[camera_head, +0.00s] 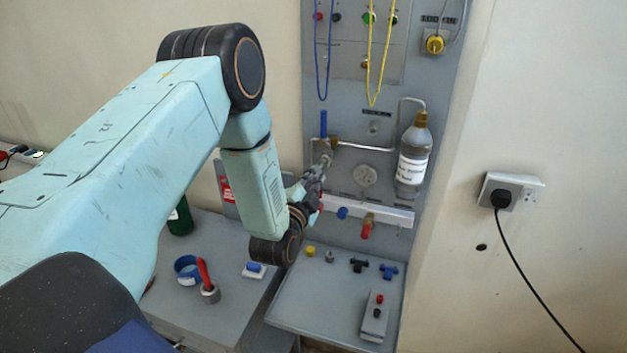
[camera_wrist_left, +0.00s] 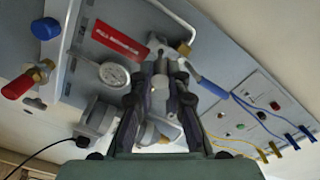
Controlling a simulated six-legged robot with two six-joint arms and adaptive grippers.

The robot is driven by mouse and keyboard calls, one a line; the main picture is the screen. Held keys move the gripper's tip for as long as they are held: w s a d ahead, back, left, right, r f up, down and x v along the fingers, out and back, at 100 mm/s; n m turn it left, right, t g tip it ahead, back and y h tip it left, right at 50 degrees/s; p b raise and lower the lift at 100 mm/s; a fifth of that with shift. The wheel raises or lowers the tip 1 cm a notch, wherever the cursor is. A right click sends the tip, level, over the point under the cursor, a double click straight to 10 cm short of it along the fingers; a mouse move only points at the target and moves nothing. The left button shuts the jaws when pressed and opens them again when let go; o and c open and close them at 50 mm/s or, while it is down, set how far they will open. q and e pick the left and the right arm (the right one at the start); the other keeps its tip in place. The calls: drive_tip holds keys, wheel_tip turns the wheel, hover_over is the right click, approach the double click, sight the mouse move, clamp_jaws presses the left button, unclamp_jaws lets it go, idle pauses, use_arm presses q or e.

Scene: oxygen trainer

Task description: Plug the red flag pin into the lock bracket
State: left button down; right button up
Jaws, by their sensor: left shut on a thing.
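The red flag (camera_wrist_left: 119,40) with white lettering shows in the left wrist view, just beyond my fingertips beside the gauge; its pin is mostly hidden by the fingers. My left gripper (camera_head: 319,178) is at the panel in the head view, just below the blue-handled valve (camera_head: 325,140). In the left wrist view my left gripper (camera_wrist_left: 168,72) is shut on a small grey piece, which appears to be the flag's pin. The valve's blue lever (camera_wrist_left: 214,88) lies right of the fingertips. I cannot clearly make out the lock bracket or whether the pin touches it. My right gripper is not in view.
A labelled bottle (camera_head: 413,155) and a round gauge (camera_head: 365,175) are right of the gripper. A red-handled valve (camera_head: 367,227) is below. Blue and yellow cords (camera_head: 381,60) hang above. Small fittings lie on the grey shelf (camera_head: 320,300); its front left is clear.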

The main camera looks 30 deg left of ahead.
sight(321, 167)
use_arm(q)
drive_tip(key=shift+w+r, duration=0.1)
drive_tip(key=shift+w, duration=0.15)
drive_tip(key=shift+w+a, duration=0.15)
drive_tip(key=shift+w, duration=0.2)
drive_tip(key=shift+w, duration=0.15)
drive_tip(key=shift+w+a+b, duration=0.1)
drive_tip(key=shift+w+b, duration=0.1)
drive_tip(key=shift+b, duration=0.1)
drive_tip(key=shift+w, duration=0.2)
drive_tip(key=shift+b+x, duration=0.5)
drive_tip(key=shift+x, duration=0.7)
idle(0.4)
drive_tip(key=c, duration=1.2)
unclamp_jaws()
